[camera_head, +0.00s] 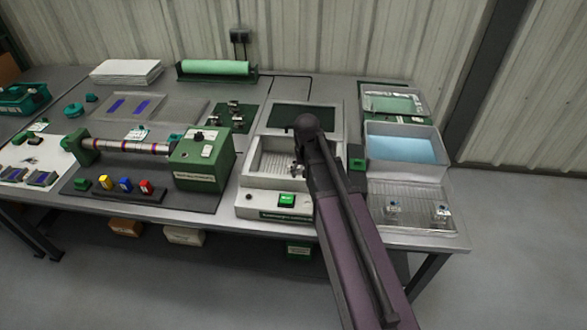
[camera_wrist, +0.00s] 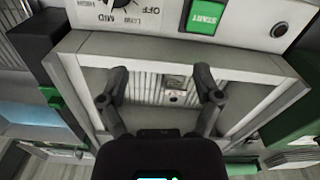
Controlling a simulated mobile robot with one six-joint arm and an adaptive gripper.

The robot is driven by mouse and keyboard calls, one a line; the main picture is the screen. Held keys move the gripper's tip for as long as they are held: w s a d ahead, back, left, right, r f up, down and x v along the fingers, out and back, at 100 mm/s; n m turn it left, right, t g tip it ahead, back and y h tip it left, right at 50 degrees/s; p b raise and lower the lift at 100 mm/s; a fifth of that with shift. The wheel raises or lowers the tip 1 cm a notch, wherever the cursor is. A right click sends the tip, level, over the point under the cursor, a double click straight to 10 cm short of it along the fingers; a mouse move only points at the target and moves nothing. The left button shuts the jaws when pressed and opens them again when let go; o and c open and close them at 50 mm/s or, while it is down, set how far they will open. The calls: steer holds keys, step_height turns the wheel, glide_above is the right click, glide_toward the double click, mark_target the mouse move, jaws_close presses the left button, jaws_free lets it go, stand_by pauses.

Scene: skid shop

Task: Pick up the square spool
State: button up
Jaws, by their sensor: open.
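A small metal piece, likely the square spool (camera_wrist: 176,97), sits in the ribbed basin of a white machine (camera_head: 250,196). It has a pale, square-looking face and a dark round spot; the details are too small to be sure. In the wrist view it shows between the two fingers of my gripper (camera_wrist: 162,84), with clear space on both sides. My gripper is open and empty, over the basin and apart from the piece. In the head view my gripper (camera_head: 299,170) and arm hide the basin's right side.
The machine's front has a green START button (camera_wrist: 207,17) and a dial. To its right are a tray of blue liquid (camera_head: 405,146) and a wire rack (camera_head: 415,190) with small metal pieces. A green mat (camera_head: 246,124) with several metal pieces and a green motor box (camera_head: 203,165) stand left.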

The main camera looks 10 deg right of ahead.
steer(key=w+m, duration=0.2)
steer(key=w, duration=1.4)
steer(key=shift+w+r+p, duration=0.3)
steer(key=shift+w+r, duration=0.05)
steer(key=shift+f, duration=0.1)
step_height(320, 180, down, 8)
steer(key=b, duration=0.8)
steer(key=shift+f+b, duration=0.25)
steer(key=shift+b, duration=0.1)
steer(key=shift+s+f+b, duration=0.1)
steer(key=shift+f+b, duration=2.5)
steer(key=c, duration=1)
